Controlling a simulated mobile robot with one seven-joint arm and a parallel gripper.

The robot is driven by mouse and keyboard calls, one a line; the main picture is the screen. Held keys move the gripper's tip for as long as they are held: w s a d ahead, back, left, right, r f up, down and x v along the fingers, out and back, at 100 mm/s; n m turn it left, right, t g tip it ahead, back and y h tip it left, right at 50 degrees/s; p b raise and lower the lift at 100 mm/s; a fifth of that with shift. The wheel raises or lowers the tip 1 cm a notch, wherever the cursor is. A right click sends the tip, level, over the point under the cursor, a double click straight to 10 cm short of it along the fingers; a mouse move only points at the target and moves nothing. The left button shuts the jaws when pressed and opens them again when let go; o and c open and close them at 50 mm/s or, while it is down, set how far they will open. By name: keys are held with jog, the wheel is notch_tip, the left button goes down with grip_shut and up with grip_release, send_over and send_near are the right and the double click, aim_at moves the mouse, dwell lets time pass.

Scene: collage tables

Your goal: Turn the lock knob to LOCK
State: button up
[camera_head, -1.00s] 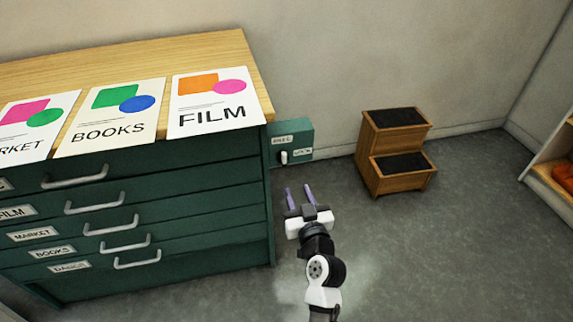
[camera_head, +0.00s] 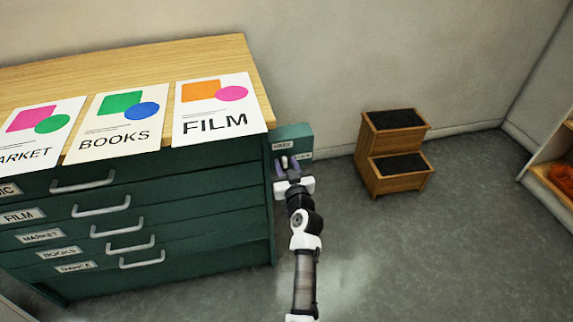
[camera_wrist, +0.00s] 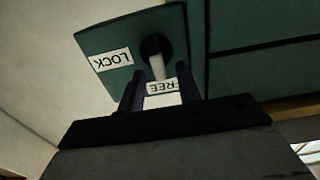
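The lock is a green box (camera_head: 292,138) on the right side of the green drawer cabinet. In the wrist view its face (camera_wrist: 112,42) carries a LOCK label (camera_wrist: 113,61) and a FREE label (camera_wrist: 160,87). The lock knob (camera_wrist: 157,66) is a pale lever in a dark round recess, and its lever points toward FREE. My gripper (camera_wrist: 158,84) is open in front of the box, one finger on each side of the lever's line. I cannot tell whether the fingers touch the lever. In the head view my gripper (camera_head: 285,162) mostly covers the knob.
The drawer cabinet (camera_head: 150,222) stands left of my arm, with several handles protruding. Posters, including the FILM poster (camera_head: 217,108), lie on its wooden top. A wooden step stool (camera_head: 395,150) stands at the right by the wall. The grey floor (camera_head: 430,260) is clear.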

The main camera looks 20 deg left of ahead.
grip_shut()
jog(key=shift+m, duration=0.4)
jog(key=m, duration=0.3)
jog(key=d+m+b, duration=0.1)
jog(key=m, duration=0.1)
jog(key=shift+w+f+m, duration=0.2)
jog(key=shift+w+m, duration=0.1)
jog(key=shift+w, duration=0.05)
jog(key=m, duration=0.5)
jog(key=shift+w+d+f+m+p, duration=0.15)
jog(key=shift+d+f+m+p, duration=0.15)
jog(key=m, duration=0.3)
jog(key=f+m+p, duration=0.1)
jog(key=m, duration=0.2)
jog(key=shift+w+d, duration=0.1)
jog(key=shift+f, duration=0.1)
